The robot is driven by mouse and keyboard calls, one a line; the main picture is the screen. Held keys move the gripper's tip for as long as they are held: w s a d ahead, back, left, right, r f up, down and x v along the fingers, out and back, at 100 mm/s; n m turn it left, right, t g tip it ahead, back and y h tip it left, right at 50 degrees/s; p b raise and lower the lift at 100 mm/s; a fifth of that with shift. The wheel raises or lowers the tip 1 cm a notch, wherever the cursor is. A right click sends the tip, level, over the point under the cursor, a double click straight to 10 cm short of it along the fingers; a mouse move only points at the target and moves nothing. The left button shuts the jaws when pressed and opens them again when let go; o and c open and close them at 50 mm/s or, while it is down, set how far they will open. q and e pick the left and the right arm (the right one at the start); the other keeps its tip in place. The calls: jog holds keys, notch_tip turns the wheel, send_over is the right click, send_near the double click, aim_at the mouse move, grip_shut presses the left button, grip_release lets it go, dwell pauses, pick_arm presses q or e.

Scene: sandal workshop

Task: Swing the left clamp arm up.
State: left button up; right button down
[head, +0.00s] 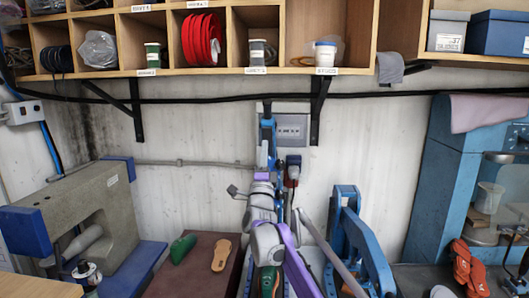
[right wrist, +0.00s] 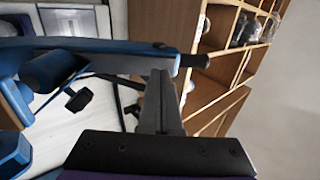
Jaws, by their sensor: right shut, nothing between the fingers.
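The left clamp arm (head: 268,131) is a blue bar with a dark tip, standing upright in the middle of the head view. In the right wrist view the blue bar (right wrist: 115,57) crosses the upper part, with a black rod at its end. My right gripper (head: 264,152) is up beside the bar. Its dark fingers (right wrist: 160,76) are shut with nothing between them, and their tips look close to or against the bar; I cannot tell if they touch. My arm hides much of the bar's lower part. My left gripper does not show.
Another blue clamp frame (head: 372,240) stands close on the right. A green shoe form (head: 182,249) and a tan sole (head: 221,255) lie on a brown surface. A sewing machine (head: 82,215) stands left and a blue machine (head: 440,180) right. Shelves (head: 215,70) hang above.

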pick_arm(q)
jog(key=shift+g, duration=0.3)
jog(key=s+f+b, duration=0.2)
jog(key=f, duration=0.1)
jog(key=f+b, duration=0.1)
jog(key=f, duration=0.1)
jog(key=shift+s, duration=0.4)
pick_arm(e)
jog(key=s+d+f+n+g, duration=0.6)
jog(key=s+d+f, duration=0.2)
jog(key=s+f, duration=0.8)
jog(key=s+d+f+n+g, duration=0.6)
jog(key=s+d+f+g, duration=0.1)
jog(key=s+f, duration=0.9)
jog(key=s+d+f+n+g, duration=0.6)
jog(key=s+d+f, duration=0.3)
jog(key=s+f, duration=0.7)
jog(key=s+g, duration=0.1)
jog(key=s, duration=0.1)
jog(key=shift+s, duration=0.35)
